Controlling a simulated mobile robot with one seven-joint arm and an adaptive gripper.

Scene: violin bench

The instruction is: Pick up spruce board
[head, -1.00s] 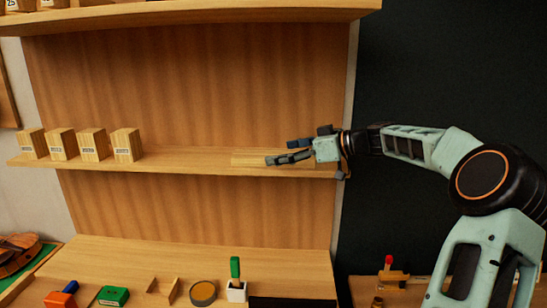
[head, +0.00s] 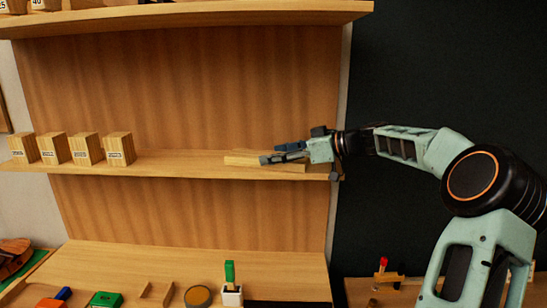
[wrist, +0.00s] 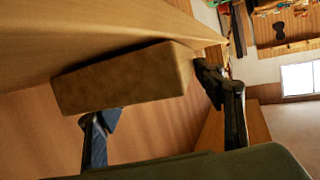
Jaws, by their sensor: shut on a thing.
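The spruce board (head: 243,158), a pale flat wooden piece, is at the right part of the middle shelf. My gripper (head: 278,153) reaches in from the right and is shut on it, with a finger on either side. In the wrist view the board (wrist: 120,80) shows as a brown block between the two fingertips (wrist: 158,103). Part of the board is hidden behind the fingers in the head view. I cannot tell whether it touches the shelf or is slightly above it.
The middle shelf (head: 180,167) holds several labelled wooden blocks (head: 87,148) at its left, with bare shelf between them and the board. An upper shelf (head: 190,20) is above. The bench below holds a green-handled brush (head: 230,271), a round tin (head: 198,296) and other small items.

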